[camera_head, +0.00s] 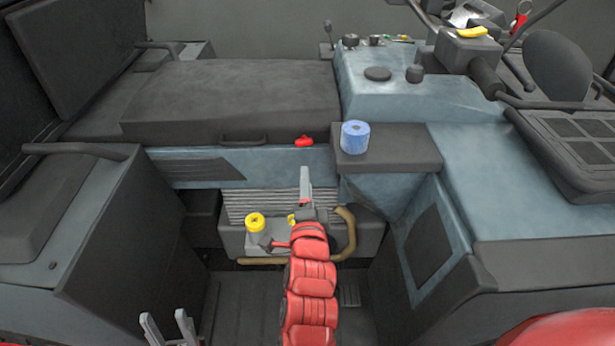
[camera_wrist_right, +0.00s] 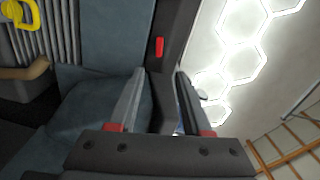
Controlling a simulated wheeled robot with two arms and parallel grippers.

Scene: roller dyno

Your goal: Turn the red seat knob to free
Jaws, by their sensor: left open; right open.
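The red seat knob (camera_head: 304,141) sits low on the front of the dark seat cushion (camera_head: 225,95), at the top edge of the blue panel. It also shows in the right wrist view as a small red upright piece (camera_wrist_right: 159,47). My right gripper (camera_head: 305,172) points at the knob from below in the head view, apart from it. In the wrist view its fingers (camera_wrist_right: 160,74) are spread and empty, with the knob beyond and between them. My left gripper (camera_head: 169,318) is open and empty at the bottom left.
A blue roll (camera_head: 355,138) stands on a dark ledge right of the knob. Below are a yellow cap (camera_head: 255,222), a ribbed grey part (camera_head: 262,205) and a brown hose (camera_head: 346,235). A blue console (camera_head: 410,95) stands at the right. Dark side boxes flank the opening.

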